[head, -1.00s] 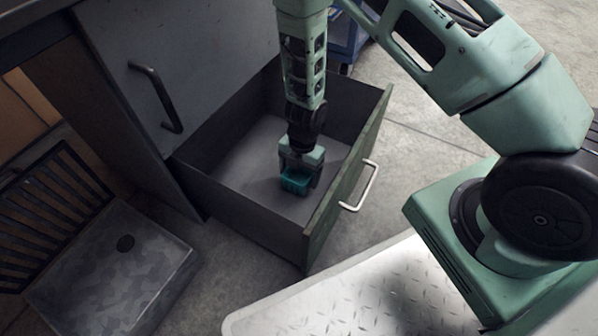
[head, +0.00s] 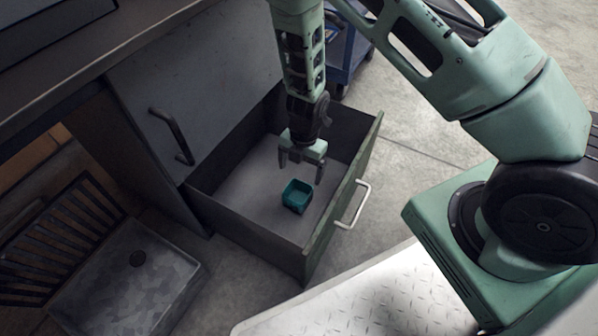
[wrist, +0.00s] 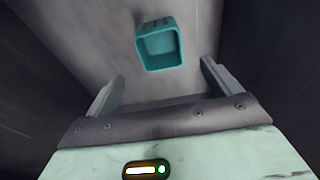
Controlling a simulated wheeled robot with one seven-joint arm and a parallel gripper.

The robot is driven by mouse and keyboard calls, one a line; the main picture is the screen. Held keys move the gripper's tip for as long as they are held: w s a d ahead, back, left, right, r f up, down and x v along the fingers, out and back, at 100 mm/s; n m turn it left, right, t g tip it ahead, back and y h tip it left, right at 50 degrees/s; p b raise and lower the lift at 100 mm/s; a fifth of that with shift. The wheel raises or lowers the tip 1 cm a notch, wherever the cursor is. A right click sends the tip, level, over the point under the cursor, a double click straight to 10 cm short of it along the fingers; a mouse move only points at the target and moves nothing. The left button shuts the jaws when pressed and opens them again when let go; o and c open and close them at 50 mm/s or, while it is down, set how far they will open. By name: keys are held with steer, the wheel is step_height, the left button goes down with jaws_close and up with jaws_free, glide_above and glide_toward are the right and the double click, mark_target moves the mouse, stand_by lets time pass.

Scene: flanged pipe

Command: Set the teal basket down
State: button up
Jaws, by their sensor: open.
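The teal basket (head: 297,195) sits upright on the floor of the open drawer (head: 240,197). It looks empty. My gripper (head: 300,174) is open, its two fingers pointing down, above the basket and slightly behind it in the head view. Nothing is between the fingers. In the wrist view the basket (wrist: 159,45) lies ahead of the two spread fingertips (wrist: 161,82), apart from both. The drawer floor around the basket is bare.
The drawer's front has a pale handle (head: 354,205). A cabinet door with a dark handle (head: 172,135) is at left. A grey sink-like basin (head: 125,285) is at lower left, and a blue cart (head: 345,48) stands behind. My own deck fills the lower right.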

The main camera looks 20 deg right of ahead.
steer(key=a+r+m+t, duration=0.25)
steer(key=r+m, duration=0.25)
steer(key=r, duration=0.6)
steer(key=a+r+m+t, duration=0.2)
steer(key=a+r+m, duration=0.25)
steer(key=r, duration=0.75)
steer(key=s+r+m+g, duration=0.1)
steer(key=s+r+m, duration=0.3)
steer(key=s, duration=0.6)
steer(key=s+r+m+g, duration=0.2)
steer(key=s+r+m, duration=0.2)
steer(key=s, duration=0.7)
step_height(320, 180, up, 2)
steer(key=shift+a+r+h+p, duration=0.2)
steer(key=shift+h+p, duration=0.2)
steer(key=shift+p, duration=0.05)
steer(key=shift+r+g, duration=0.1)
steer(key=shift+g, duration=0.15)
